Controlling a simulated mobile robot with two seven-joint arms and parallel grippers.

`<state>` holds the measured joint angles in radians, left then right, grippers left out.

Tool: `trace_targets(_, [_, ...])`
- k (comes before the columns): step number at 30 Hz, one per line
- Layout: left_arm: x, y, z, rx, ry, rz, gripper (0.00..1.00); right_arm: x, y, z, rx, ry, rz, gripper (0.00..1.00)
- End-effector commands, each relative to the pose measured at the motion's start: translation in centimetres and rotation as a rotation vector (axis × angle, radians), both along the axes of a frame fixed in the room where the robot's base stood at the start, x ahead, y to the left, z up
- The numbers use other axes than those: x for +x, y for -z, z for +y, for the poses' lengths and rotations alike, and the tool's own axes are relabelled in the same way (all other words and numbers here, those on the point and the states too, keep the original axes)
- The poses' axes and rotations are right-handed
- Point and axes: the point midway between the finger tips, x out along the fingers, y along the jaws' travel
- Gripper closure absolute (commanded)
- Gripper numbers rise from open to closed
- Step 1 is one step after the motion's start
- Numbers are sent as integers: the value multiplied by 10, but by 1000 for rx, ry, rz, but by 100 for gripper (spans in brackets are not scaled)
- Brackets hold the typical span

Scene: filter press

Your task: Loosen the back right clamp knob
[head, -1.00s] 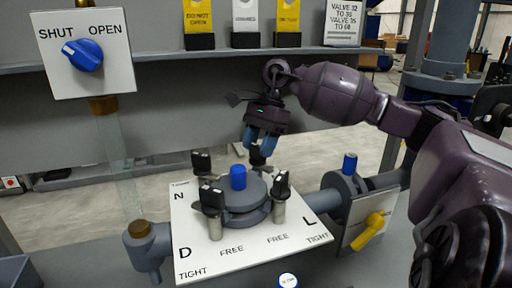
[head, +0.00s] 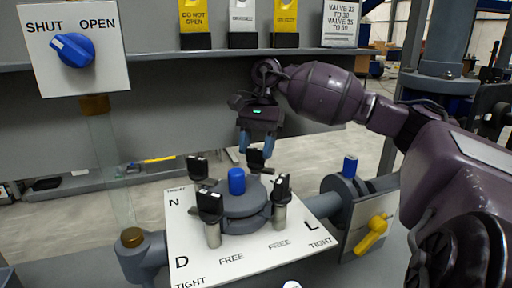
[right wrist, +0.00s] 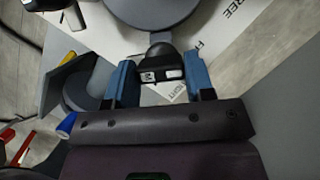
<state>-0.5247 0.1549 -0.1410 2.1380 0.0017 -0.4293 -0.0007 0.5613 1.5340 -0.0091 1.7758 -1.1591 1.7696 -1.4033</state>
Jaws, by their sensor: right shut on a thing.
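The filter press has a round grey lid (head: 243,197) with a blue cap (head: 236,181) on a white plate (head: 195,262). Black clamp knobs stand around the lid. The back right clamp knob (head: 256,161) is behind the lid, below my right gripper (head: 256,147). In the right wrist view the same knob (right wrist: 161,66) sits between the blue fingers of the right gripper (right wrist: 160,76), which are shut on it. Its lower part is hidden behind the lid in the head view. My left gripper is not in view.
Other knobs stand at back left (head: 198,167), front left (head: 210,205) and front right (head: 281,189). A pipe with a blue cap (head: 350,165) and a yellow handle (head: 371,234) are to the right. A blue SHUT/OPEN valve knob (head: 73,50) is at upper left.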

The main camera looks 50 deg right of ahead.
Motion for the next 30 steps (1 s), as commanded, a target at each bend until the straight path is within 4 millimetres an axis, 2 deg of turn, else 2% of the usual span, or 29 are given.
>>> trace_targets(5, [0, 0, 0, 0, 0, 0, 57, 0, -1, 0, 0, -1, -3, 75])
trace_targets(6, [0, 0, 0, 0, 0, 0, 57, 0, -1, 0, 0, -1, -3, 45])
trace_targets(10, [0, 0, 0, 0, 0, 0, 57, 0, -1, 0, 0, -1, -3, 26])
trace_targets(25, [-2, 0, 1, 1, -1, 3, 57, 0, 0, 0, 0, 5, -1, 26])
trace_targets(30, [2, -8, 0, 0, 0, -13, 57, -1, -3, 0, 2, 68, -4, 26])
